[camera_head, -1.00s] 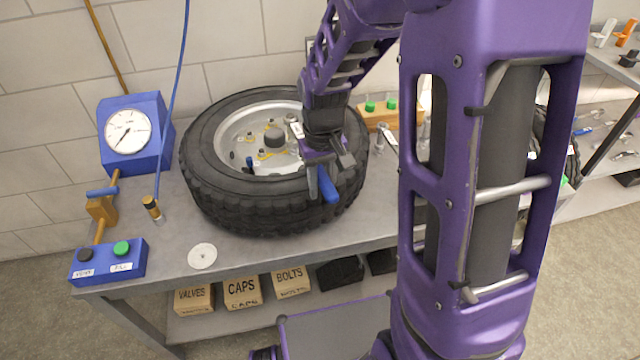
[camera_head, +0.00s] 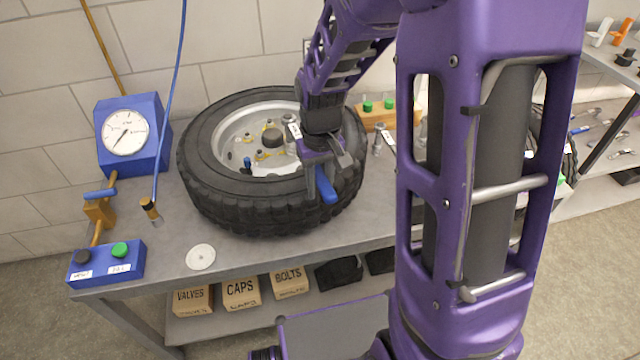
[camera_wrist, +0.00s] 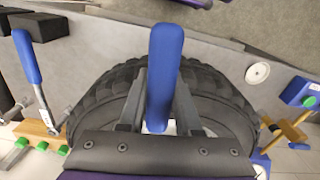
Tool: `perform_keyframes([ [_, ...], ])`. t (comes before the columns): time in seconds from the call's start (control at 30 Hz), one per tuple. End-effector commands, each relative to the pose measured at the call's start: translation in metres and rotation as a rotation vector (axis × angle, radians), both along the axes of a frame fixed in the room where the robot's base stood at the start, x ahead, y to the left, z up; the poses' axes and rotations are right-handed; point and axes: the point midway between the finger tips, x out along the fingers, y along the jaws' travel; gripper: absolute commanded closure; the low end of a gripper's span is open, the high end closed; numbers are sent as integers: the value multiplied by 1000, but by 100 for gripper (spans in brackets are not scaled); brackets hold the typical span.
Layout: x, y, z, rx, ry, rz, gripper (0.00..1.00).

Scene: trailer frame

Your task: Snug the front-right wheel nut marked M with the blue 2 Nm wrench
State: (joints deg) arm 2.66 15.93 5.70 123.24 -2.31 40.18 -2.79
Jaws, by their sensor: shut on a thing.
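My gripper (camera_head: 324,187) is shut on the blue handle of a wrench (camera_head: 327,190), above the near right part of the tyre. In the wrist view, the handle (camera_wrist: 165,65) runs up between the two fingers (camera_wrist: 158,105); the wrench's working end is hidden. The wheel (camera_head: 205,185) lies flat on the bench with its silver rim facing up. Several studs or nuts with yellow marks (camera_head: 260,154) sit around the hub (camera_head: 271,138). My wrist covers the rim's right side. No mark M can be read, nor whether the wrench touches a nut.
A second blue-handled wrench (camera_wrist: 27,55) is at the left in the wrist view, beside a wooden block with green caps (camera_head: 378,107). A gauge (camera_head: 126,132), a blue button box (camera_head: 107,263) and a white disc (camera_head: 200,257) stand left of the wheel.

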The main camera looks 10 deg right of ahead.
Motion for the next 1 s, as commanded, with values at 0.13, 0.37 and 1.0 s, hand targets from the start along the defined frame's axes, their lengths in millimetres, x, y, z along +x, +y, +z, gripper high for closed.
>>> perform_keyframes([
  [0.13,1,0,1,0,-3,-1,100],
  [0.37,1,0,1,0,-3,-1,100],
  [1.0,0,0,6,1,-18,0,100],
])
